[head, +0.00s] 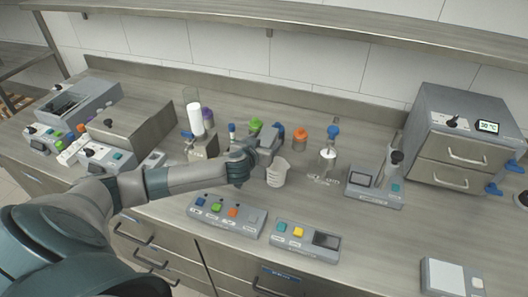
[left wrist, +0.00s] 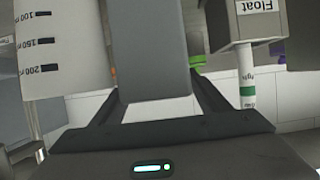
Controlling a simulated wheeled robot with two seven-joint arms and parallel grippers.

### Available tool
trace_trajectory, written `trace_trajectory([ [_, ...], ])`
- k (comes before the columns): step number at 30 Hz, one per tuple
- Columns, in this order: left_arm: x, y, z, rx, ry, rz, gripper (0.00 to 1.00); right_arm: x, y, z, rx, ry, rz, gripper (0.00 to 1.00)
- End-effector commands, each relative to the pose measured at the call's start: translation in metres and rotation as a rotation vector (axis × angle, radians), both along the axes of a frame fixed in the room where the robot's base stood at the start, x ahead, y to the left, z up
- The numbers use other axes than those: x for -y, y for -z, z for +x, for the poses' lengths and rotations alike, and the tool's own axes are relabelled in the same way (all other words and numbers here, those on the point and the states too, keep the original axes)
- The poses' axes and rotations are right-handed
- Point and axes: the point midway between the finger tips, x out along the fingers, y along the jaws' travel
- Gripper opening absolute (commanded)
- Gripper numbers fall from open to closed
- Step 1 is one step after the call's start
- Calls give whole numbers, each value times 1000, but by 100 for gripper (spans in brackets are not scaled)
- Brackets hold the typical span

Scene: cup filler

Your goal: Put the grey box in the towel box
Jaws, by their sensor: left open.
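My left gripper (head: 263,150) is open at the middle of the bench, just behind and left of a clear beaker (head: 277,173). In the left wrist view, a plain grey upright piece (left wrist: 151,50) stands between the dark jaw links; I cannot tell whether it is the grey box or part of my gripper. The beaker with volume marks (left wrist: 45,45) is at left there, close by. No box is readably marked as the towel box; a low grey box with a white top (head: 452,277) lies at the front right. My right gripper is out of view.
Two button panels (head: 228,215) (head: 305,240) lie in front of the arm. Bottles with coloured caps (head: 300,138) stand around and behind the gripper. A drawer unit (head: 465,135) stands at the right, and devices (head: 75,105) crowd the left. The front right bench is mostly clear.

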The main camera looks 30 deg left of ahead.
Motion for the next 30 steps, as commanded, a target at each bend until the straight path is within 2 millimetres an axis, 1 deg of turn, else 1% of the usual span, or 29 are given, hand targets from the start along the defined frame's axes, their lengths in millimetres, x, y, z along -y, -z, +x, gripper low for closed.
trace_trajectory([
  [5, 0, 0, 0, 0, 0, 0, 69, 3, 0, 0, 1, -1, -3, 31],
  [6, 0, 0, 0, 0, 0, 0, 66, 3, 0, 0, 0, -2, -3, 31],
  [8, 0, 0, 0, 0, 0, 0, 52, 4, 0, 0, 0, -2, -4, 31],
  [9, 0, 0, 0, 0, 0, 0, 42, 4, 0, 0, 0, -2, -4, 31],
  [11, 0, 0, 0, 0, 0, 0, 28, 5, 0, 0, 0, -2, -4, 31],
  [12, 0, 0, 0, 0, 0, 0, 19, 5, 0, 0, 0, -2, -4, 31],
  [13, 0, 0, 0, 0, 0, 0, 18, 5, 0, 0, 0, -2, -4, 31],
  [14, 0, -1, 0, 1, 0, 0, 14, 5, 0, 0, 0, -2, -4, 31],
  [23, 0, -4, 0, 2, 0, 0, 14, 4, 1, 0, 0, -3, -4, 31],
  [26, -1, -9, 0, 3, -1, 0, 14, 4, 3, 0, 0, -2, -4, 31],
  [30, -1, -24, 0, 4, 0, 0, 14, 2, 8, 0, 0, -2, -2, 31],
])
